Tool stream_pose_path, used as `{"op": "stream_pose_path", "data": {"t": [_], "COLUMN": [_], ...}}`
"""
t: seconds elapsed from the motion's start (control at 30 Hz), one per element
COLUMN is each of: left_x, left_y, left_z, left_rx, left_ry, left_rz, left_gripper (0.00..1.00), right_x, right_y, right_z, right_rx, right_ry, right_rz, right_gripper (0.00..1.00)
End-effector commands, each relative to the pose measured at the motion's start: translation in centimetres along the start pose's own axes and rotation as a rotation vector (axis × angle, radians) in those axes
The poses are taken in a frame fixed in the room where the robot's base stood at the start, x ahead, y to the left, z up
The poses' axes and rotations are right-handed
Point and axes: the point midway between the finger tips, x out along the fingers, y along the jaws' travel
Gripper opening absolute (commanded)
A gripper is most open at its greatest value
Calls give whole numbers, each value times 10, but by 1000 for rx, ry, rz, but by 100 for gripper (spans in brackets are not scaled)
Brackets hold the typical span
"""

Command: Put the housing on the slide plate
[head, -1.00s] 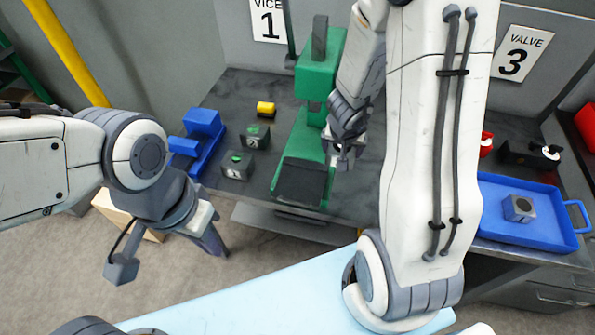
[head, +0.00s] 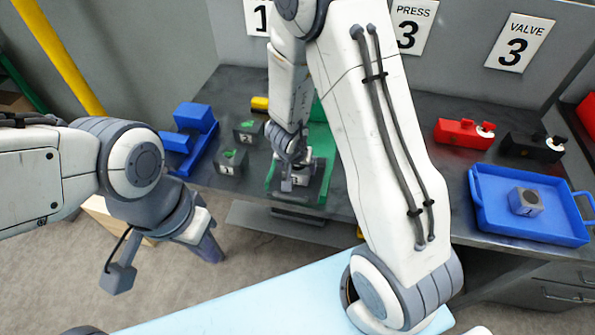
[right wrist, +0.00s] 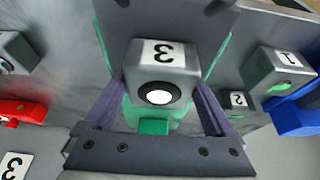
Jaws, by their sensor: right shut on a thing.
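My right gripper (head: 290,184) is shut on a grey housing (head: 297,180) marked 3. In the right wrist view the housing (right wrist: 162,58) sits between the two fingers, with a dark round bore and a bright centre facing the camera. It is over the dark slide plate (head: 320,172) of the green press; the plate also shows behind it in the right wrist view (right wrist: 185,18). I cannot tell whether the housing touches the plate. My left gripper (head: 207,243) hangs empty over the floor, left of the bench; its opening is unclear.
A red box (head: 464,133) and a black box (head: 531,148) are at right. A blue tray (head: 487,220) holds another grey block (head: 525,201).

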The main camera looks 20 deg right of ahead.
Motion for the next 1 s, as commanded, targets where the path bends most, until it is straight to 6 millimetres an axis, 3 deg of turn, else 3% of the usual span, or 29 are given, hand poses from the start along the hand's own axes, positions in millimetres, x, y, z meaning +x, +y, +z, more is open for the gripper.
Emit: {"op": "stream_pose_path", "data": {"t": [0.43,0.47,0.77,0.87,1.0], "left_x": [5,4,2,-6,-24], "left_y": [0,0,0,0,2], "left_z": [0,0,0,0,-1], "left_rx": [0,0,0,0,3], "left_ry": [0,0,0,0,0], "left_rz": [0,0,0,0,0], "left_gripper": [0,0,0,0,0], "right_x": [6,5,2,-8,-37], "right_y": [0,0,0,0,-1], "right_z": [1,2,0,-1,-3], "right_rx": [1,1,0,-1,-1], "right_ry": [3,1,1,2,3], "right_rz": [-1,0,-1,-2,-3], "right_gripper": [0,97,100,100,100]}}
